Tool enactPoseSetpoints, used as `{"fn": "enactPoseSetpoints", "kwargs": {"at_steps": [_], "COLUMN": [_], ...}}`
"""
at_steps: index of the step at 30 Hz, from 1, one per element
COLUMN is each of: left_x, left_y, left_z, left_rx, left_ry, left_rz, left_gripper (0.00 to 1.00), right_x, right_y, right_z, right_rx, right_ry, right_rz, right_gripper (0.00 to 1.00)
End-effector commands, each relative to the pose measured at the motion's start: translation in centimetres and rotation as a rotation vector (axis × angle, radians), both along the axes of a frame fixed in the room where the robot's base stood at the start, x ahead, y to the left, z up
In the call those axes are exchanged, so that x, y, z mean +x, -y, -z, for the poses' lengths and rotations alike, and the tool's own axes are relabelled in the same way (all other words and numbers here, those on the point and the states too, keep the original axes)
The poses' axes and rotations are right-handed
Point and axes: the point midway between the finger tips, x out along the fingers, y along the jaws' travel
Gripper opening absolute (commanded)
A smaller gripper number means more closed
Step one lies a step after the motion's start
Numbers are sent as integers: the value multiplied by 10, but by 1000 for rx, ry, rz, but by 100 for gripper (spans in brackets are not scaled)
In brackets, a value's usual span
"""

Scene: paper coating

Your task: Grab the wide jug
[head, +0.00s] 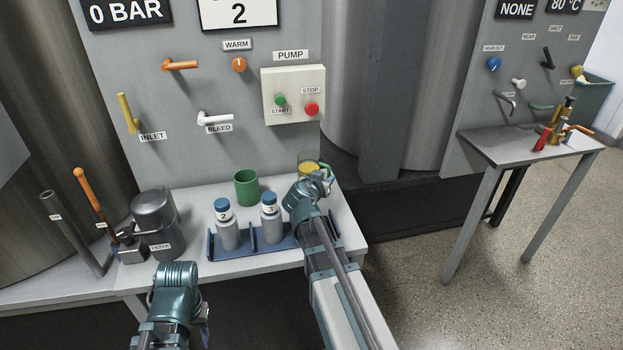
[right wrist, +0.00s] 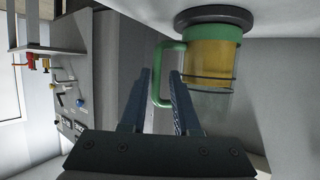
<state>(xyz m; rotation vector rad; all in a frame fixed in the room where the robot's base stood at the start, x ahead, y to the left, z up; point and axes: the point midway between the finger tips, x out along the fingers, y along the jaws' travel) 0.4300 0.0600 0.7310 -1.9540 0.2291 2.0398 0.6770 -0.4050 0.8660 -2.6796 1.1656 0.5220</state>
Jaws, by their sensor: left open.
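The jug (head: 308,166) stands at the back right of the bench, with yellow liquid in it and a green handle; my right gripper partly hides it. The right gripper (head: 322,181) is at the jug's handle side in the head view. My left gripper (head: 178,276) is open, in front of the bench and away from the jug.
A green cup (head: 246,188) stands left of the jug. Blue-capped bottles 2 (head: 228,232) and 3 (head: 271,225) stand in a blue rack (head: 252,251) beside my right arm. A filter housing (head: 154,215) is at the left. The control panel (head: 215,90) rises behind the bench.

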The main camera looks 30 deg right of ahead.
Motion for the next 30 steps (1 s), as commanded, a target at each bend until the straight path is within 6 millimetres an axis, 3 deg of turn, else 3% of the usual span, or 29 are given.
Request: {"fn": "enactPoseSetpoints", "kwargs": {"at_steps": [11, 21, 28, 30], "left_x": [0, 0, 0, 0], "left_y": [0, 0, 0, 0], "left_z": [7, 26, 25, 25], "left_rx": [0, 0, 0, 0], "left_ry": [0, 0, 0, 0], "left_rz": [0, 0, 0, 0], "left_gripper": [47, 47, 47, 47], "right_x": [7, 33, 32, 32], "right_y": [9, 39, 40, 40], "right_z": [7, 26, 25, 25], "right_rx": [0, 0, 0, 0], "right_ry": [0, 0, 0, 0], "right_rz": [1, 1, 0, 0], "right_gripper": [30, 30, 30, 17]}}
